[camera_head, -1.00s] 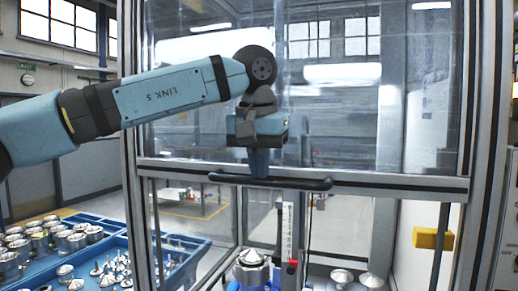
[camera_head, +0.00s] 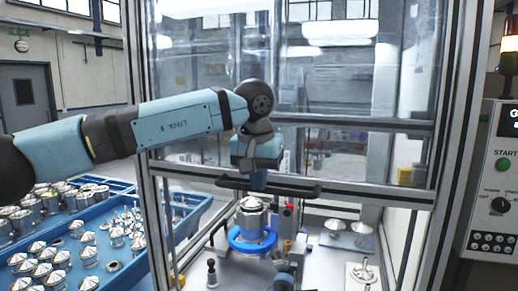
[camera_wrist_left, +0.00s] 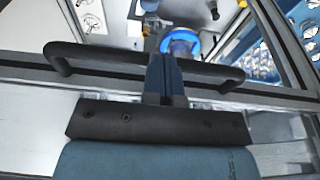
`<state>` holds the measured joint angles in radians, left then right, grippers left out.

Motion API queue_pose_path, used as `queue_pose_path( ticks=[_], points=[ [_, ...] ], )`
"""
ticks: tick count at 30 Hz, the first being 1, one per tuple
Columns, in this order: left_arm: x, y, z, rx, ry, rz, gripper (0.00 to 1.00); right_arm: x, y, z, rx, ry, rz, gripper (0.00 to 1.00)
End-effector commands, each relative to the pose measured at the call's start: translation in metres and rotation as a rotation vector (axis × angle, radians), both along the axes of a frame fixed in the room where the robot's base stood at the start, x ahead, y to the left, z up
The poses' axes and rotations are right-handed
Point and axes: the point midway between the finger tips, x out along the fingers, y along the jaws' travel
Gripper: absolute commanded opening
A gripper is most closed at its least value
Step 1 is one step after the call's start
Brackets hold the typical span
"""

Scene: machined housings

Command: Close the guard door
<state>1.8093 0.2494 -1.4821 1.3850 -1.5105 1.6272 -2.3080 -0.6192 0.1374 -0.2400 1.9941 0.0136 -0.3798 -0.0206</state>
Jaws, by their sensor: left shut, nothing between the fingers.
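The guard door (camera_head: 375,194) is a clear panel with a grey metal bottom rail, in the front of a metal-framed enclosure. It is partly lowered, with an open gap below its rail. Its black bar handle (camera_head: 295,190) runs along the rail and also shows in the wrist view (camera_wrist_left: 215,73). My left gripper (camera_head: 258,181) is shut and empty, pointing down at the middle of the handle. In the wrist view its closed blue fingers (camera_wrist_left: 166,72) overlap the bar; I cannot tell how firmly they touch. My right gripper is out of view.
Inside the enclosure, a metal housing (camera_head: 252,214) sits on a blue ring fixture (camera_head: 238,245), with metal parts (camera_head: 335,226) beside it. Blue trays of parts (camera_head: 128,270) stand at left. A control panel (camera_head: 492,185) stands at right.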

Motion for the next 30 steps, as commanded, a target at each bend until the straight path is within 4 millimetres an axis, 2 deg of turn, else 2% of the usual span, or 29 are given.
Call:
queue_pose_path(
  ticks=[1, 15, 22, 30],
  points=[
    [0.0, 0.0, -0.031, 0.003, 0.007, -0.002, 0.0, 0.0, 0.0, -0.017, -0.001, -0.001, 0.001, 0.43],
    [0.001, 0.0, -0.201, 0.001, 0.004, -0.001, 0.0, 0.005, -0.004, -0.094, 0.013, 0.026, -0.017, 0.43],
    [0.001, 0.0, -0.283, 0.002, 0.005, 0.0, 0.0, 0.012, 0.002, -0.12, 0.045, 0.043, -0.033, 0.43],
    [0.001, 0.001, -0.363, 0.002, 0.003, 0.001, 0.0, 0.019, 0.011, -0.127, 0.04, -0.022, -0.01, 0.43]
  ],
)
